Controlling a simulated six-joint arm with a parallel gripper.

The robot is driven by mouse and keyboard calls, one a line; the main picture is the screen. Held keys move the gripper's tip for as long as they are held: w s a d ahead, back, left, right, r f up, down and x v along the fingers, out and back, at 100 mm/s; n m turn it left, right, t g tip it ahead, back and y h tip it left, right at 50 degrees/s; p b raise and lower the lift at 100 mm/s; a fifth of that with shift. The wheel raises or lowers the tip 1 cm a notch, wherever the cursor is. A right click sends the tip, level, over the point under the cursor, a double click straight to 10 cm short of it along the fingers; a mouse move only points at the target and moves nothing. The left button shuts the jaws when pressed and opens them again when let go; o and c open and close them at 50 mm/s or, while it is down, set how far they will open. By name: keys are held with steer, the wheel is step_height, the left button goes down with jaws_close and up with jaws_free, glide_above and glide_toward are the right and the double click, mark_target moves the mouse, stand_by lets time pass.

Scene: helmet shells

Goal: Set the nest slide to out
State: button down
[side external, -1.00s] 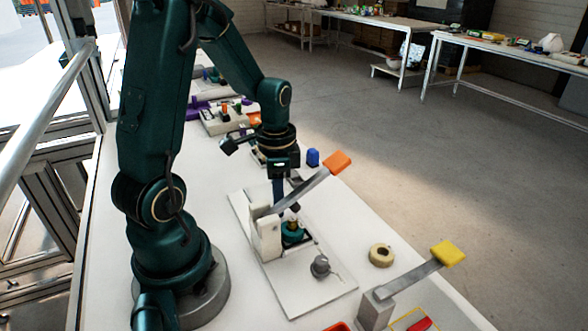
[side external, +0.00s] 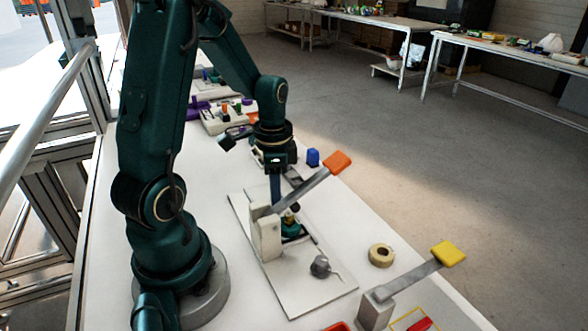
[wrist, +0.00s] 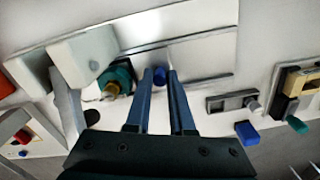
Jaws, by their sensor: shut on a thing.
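The nest slide, with a teal nest (side external: 291,227) holding a brass-coloured piece, sits on the white base plate (side external: 310,290) beside a pale post (side external: 266,238). The teal nest also shows in the wrist view (wrist: 118,78). The contact itself is hidden in the side view.
A grey round part (side external: 320,266) lies on the plate's front. A tape roll (side external: 381,255), a blue block (side external: 313,157) and a yellow-handled lever (side external: 448,253) stand nearby.

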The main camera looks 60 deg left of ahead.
glide_above(263, 193)
stand_by(0.3)
steer(key=c, duration=0.8)
jaws_free()
steer(key=shift+r, duration=0.15)
steer(key=shift+r, duration=2.45)
